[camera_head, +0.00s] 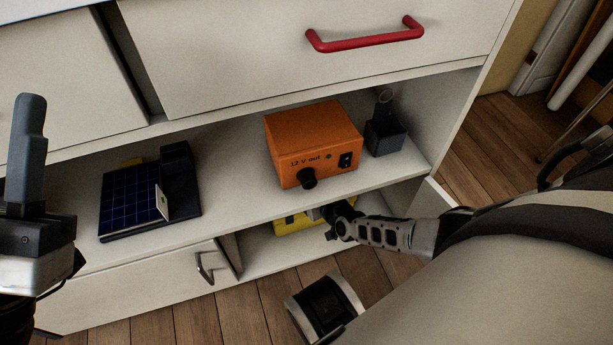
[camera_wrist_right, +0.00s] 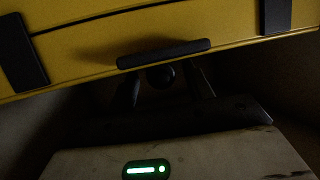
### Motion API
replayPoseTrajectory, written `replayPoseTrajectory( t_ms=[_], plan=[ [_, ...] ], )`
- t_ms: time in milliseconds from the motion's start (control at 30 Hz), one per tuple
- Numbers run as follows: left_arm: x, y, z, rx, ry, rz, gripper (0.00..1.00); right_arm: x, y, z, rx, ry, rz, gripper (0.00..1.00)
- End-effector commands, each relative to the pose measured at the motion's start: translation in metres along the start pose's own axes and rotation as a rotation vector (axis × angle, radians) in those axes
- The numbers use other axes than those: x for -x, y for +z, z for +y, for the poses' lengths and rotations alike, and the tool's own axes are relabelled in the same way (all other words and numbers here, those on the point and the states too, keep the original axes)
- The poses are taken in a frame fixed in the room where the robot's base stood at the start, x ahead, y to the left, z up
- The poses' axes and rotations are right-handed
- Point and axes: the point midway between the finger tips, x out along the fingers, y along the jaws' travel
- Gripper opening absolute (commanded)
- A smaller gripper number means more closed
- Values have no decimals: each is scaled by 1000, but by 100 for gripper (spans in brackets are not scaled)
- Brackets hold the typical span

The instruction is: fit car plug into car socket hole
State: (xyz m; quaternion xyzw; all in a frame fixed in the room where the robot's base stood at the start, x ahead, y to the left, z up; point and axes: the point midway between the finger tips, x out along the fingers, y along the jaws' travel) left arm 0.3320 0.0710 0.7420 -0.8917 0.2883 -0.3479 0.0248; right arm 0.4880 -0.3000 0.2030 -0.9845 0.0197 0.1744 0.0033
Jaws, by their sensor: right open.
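The orange box (camera_head: 312,138) marked "12 V out" sits on the middle shelf. A round black part (camera_head: 308,178), perhaps the car socket, sticks out of its front; its hole is not clear. I cannot make out a car plug. My right gripper (camera_head: 333,216) reaches into the lower cubby at the yellow case (camera_head: 288,222). In the right wrist view, its open fingers (camera_wrist_right: 168,92) are just below the dark handle (camera_wrist_right: 165,53) of the yellow case (camera_wrist_right: 190,25); contact is unclear. My left gripper (camera_head: 32,155) is raised at the left edge, away from the shelf, its opening unclear.
A black block (camera_head: 385,135) with a loop on top stands right of the orange box. A dark blue gridded panel (camera_head: 130,203) with a black upright part lies at the left of the shelf. Drawers with a red handle (camera_head: 365,38) overhang the shelf. Shelf space between panel and box is free.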

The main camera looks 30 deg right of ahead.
Motion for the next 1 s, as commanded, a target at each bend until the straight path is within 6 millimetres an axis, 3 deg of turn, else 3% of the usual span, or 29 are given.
replayPoseTrajectory(
  t_ms=[67,200,233,767,1000],
  plan=[
    [0,0,0,1,0,-1,36,0,0,0,0,0,0,46],
    [0,0,0,2,-1,-2,36,0,0,0,0,0,0,7],
    [0,0,0,2,-1,-2,36,0,0,0,0,0,0,2],
    [-3,-1,-2,29,-4,-21,36,2,-6,0,0,0,0,2],
    [10,34,-4,256,-97,-262,36,9,-27,-2,0,-3,0,2]
  ],
)
